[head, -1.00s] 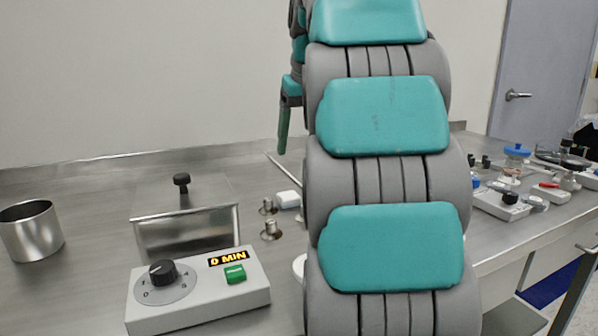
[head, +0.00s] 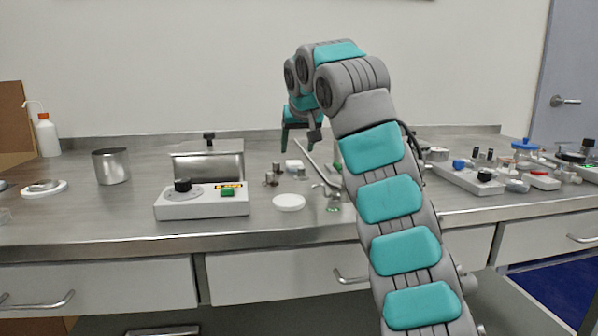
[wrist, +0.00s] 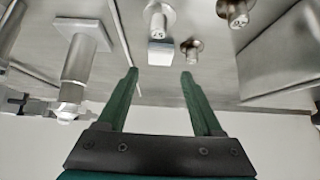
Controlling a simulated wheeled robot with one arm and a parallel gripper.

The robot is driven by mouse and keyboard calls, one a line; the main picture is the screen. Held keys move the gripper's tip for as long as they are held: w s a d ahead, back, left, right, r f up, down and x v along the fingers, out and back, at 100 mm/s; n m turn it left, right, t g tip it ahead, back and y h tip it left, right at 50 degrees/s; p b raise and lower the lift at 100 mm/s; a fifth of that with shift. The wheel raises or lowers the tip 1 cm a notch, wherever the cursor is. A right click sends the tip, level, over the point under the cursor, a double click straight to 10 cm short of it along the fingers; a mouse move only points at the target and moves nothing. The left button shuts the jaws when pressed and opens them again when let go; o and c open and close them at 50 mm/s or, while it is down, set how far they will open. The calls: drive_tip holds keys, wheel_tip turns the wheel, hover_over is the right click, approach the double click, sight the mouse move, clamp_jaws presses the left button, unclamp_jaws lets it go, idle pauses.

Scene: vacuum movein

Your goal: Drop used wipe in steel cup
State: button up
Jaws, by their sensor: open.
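A small white block-like piece (head: 294,166), which looks like the used wipe, lies on the steel bench near the metal fittings. It also shows in the wrist view (wrist: 160,54), just beyond the fingertips and centred on the gap between them. My gripper (head: 298,150) is open and empty above it, its green fingers (wrist: 160,75) apart. I cannot tell the exact height between them. The steel cup (head: 111,167), an open cylinder, stands upright on the bench at the left. Its inside is mostly hidden in the head view.
A grey control box (head: 203,207) with a black knob and a lidded steel bath (head: 208,163) stand between cup and gripper. A white disc (head: 289,202), metal fittings (head: 272,175) and a metal tap (head: 331,192) are close by. A white bottle (head: 47,137) stands far left.

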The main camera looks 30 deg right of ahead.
sight(294, 162)
drive_tip(key=shift+p+x, duration=0.6)
drive_tip(key=shift+x, duration=2.95)
drive_tip(key=shift+r, duration=0.1)
drive_tip(key=shift+c, duration=0.4)
clamp_jaws()
drive_tip(key=shift+r, duration=0.1)
wheel_tip(294, 162, up, 8)
drive_tip(key=p, duration=0.3)
drive_tip(key=shift+w+a+f, duration=0.1)
drive_tip(key=shift+a+f, duration=0.05)
drive_tip(key=shift+f, duration=0.05)
drive_tip(key=shift+r, duration=1.05)
